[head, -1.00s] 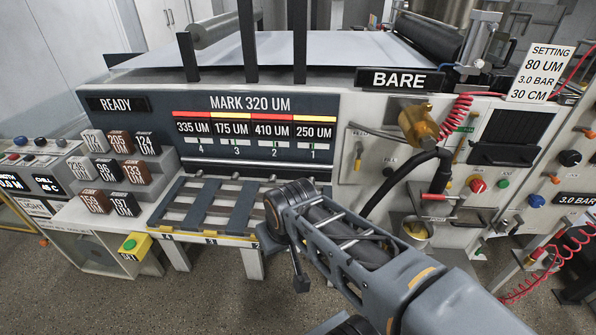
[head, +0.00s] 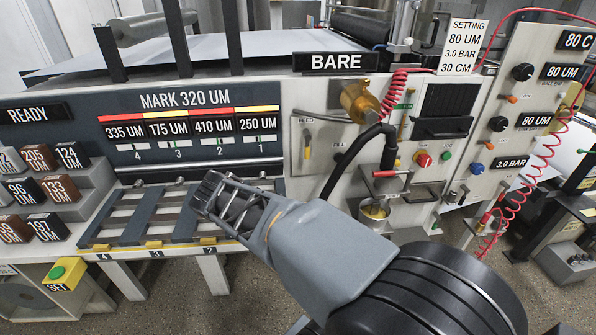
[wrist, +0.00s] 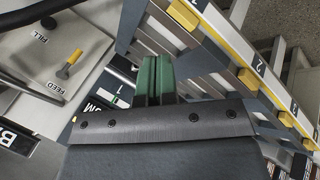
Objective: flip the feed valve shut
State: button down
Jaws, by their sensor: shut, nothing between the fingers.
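The feed valve (head: 307,148) is a small lever with a yellow part, standing about upright below the FEED label on the pale machine panel in the head view. In the wrist view the lever (wrist: 69,65) lies at the upper left, beside its FEED label, with a yellow grip and a dark grey end. My gripper (wrist: 155,78) shows in the wrist view as green fingers close together, shut and empty, to the right of the lever and apart from it. In the head view my wrist is left of and below the valve; the fingertips cannot be made out there.
A dark FILL knob (wrist: 77,27) sits near the lever. A black hose (head: 350,155) curves down right of the valve, below a brass fitting (head: 360,100). The slatted rack (head: 150,215) lies under my wrist, and a small bucket (head: 374,212) hangs at the right.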

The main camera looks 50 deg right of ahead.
aim_at(307, 144)
jog(key=w+d+f+h+b, duration=0.1)
jog(key=w+d+h+b, duration=0.1)
jog(key=d, duration=0.1)
jog(key=w+d+f+h+b, duration=0.1)
jog(key=w+d+h+b, duration=0.1)
jog(key=d, duration=0.2)
jog(key=w+d+f+n+h+b, duration=0.1)
jog(key=d+h+b, duration=0.1)
jog(key=d, duration=0.1)
jog(key=shift+w+d+f+b, duration=0.15)
jog(key=shift+w+b, duration=0.15)
jog(key=shift+w, duration=0.1)
jog(key=w+d+h+b, duration=0.1)
jog(key=w+d+n+t+h+b, duration=0.1)
jog(key=w+d+h, duration=0.1)
jog(key=w+d+t+h+b, duration=0.1)
jog(key=w+b, duration=0.1)
jog(key=shift+w+d+r+n, duration=0.15)
jog(key=shift+d+r+n, duration=0.1)
jog(key=shift+r+n, duration=0.05)
jog(key=shift+w+d+r+h, duration=0.15)
jog(key=shift+w+r+h, duration=0.05)
jog(key=shift+w+h, duration=0.3)
jog(key=shift+d, duration=0.1)
